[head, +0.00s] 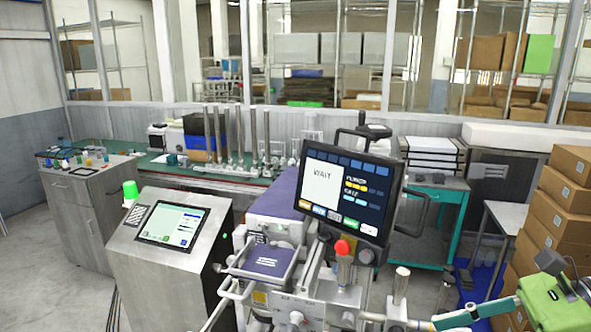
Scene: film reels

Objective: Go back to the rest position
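Neither of my grippers can be made out in the head view. The machine in front of me carries a tilted black screen (348,198) that reads "WAIT". Below it are a small purple-topped tray (268,261) and a red knob (341,248) on a metal post. To the left stands a grey console (158,285) with a lit display (172,227) and a green lamp (130,190).
Stacked cardboard boxes (565,200) and a green case (556,303) are at the right. A teal-framed cart (460,225) stands behind the machine. A grey cabinet (90,225) with small items is at the left. Open floor (35,255) shows at far left.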

